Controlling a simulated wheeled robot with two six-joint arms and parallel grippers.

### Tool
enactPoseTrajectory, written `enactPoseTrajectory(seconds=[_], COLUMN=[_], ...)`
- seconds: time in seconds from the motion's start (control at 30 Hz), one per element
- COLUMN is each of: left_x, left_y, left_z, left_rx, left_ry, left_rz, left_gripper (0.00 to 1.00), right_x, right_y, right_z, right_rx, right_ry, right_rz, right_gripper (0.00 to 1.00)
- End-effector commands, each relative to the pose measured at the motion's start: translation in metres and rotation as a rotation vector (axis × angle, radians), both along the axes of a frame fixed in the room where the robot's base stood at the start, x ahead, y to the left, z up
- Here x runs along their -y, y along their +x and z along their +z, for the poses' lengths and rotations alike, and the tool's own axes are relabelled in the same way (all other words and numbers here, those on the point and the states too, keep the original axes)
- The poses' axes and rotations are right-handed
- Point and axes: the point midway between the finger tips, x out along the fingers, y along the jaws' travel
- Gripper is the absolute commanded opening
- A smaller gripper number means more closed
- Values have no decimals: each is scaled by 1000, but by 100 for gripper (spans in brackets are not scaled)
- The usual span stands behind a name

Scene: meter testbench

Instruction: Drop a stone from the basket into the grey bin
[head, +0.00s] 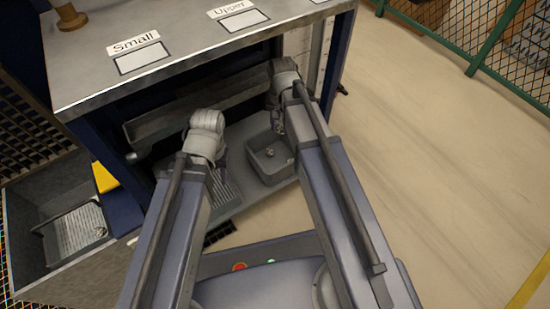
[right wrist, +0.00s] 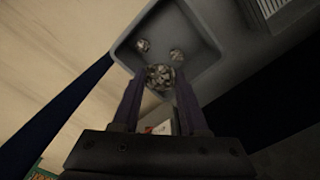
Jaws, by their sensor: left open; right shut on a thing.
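My right gripper (right wrist: 160,82) is shut on a grey, rough stone (right wrist: 160,76), held between its fingertips. In the head view this gripper (head: 280,124) is at the far edge of a small grey open-topped container (head: 271,176), under the bench top. More stones (right wrist: 143,45) lie inside that container in the right wrist view, beyond the held stone. One stone (head: 269,152) in it also shows in the head view. My left gripper (head: 221,162) is open beside the container's left side, mostly hidden behind its wrist.
A metal bench top (head: 190,45) with labels "Small" and "Upper" overhangs the work space. Open floor (head: 430,150) and a green fence (head: 470,65) are at the right.

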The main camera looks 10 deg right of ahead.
Motion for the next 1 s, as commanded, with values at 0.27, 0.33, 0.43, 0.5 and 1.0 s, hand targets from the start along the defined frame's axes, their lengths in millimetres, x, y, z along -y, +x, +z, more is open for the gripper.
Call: enactPoseTrajectory(seconds=[0.27,0.33,0.43,0.5,1.0], left_x=[0,0,0,0,0], left_y=[0,0,0,0,0], left_z=[-35,-43,-51,-53,-52], left_rx=[1,1,2,2,2], left_ry=[0,0,0,0,0], left_rz=[7,8,10,10,11], left_gripper=[47,47,47,47,47], right_x=[0,0,0,0,0], right_y=[0,0,0,0,0], right_z=[-35,-43,-50,-53,-52], right_rx=[0,0,0,0,0], right_ry=[0,0,0,0,0], right_rz=[1,1,2,2,2], right_gripper=[0,0,0,0,68])
